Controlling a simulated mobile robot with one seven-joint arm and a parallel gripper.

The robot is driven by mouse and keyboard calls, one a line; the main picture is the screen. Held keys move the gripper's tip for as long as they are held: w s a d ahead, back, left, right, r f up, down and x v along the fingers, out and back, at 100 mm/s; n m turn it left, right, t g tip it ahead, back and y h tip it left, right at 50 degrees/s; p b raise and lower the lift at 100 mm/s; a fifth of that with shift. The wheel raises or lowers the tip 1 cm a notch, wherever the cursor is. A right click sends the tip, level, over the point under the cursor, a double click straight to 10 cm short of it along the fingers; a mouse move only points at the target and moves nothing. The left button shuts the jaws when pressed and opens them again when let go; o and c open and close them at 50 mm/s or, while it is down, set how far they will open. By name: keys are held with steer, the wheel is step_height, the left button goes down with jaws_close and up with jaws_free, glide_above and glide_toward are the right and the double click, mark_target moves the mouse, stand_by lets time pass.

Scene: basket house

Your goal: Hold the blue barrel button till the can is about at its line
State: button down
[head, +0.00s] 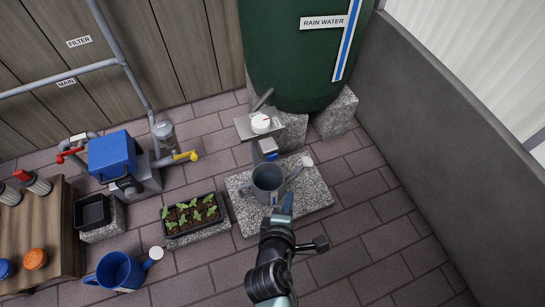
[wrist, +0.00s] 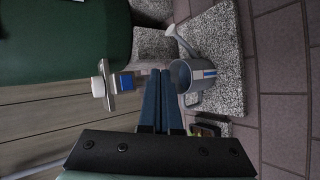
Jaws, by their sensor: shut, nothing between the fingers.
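The green rain barrel (head: 300,60) stands at the back with a grey metal bracket (head: 245,127) at its foot. The bracket carries a round white knob (head: 261,122) and a blue block (head: 268,146), which also shows in the wrist view (wrist: 127,82). A grey watering can (head: 267,178) stands upright on a stone slab below the blue block. In the wrist view the can (wrist: 182,76) shows a blue stripe on its side; its water level cannot be made out. My gripper (head: 287,198) is shut and empty, its blue fingertips (wrist: 160,74) apart from the blue block.
A speckled stone slab (head: 313,198) bears the can. A grey wall (head: 440,110) bounds the right. Paving there is clear.

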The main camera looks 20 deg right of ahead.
mark_target(272, 157)
steer(key=w+b, duration=0.2)
steer(key=w, duration=0.6)
steer(key=shift+a, duration=0.2)
steer(key=shift+w, duration=0.2)
stand_by(1.6)
steer(key=shift+w, duration=0.35)
steer(key=shift+w, duration=0.4)
stand_by(0.8)
steer(key=shift+s, duration=0.1)
steer(key=shift+s+p, duration=0.65)
steer(key=shift+s, duration=0.1)
steer(key=shift+s, duration=0.1)
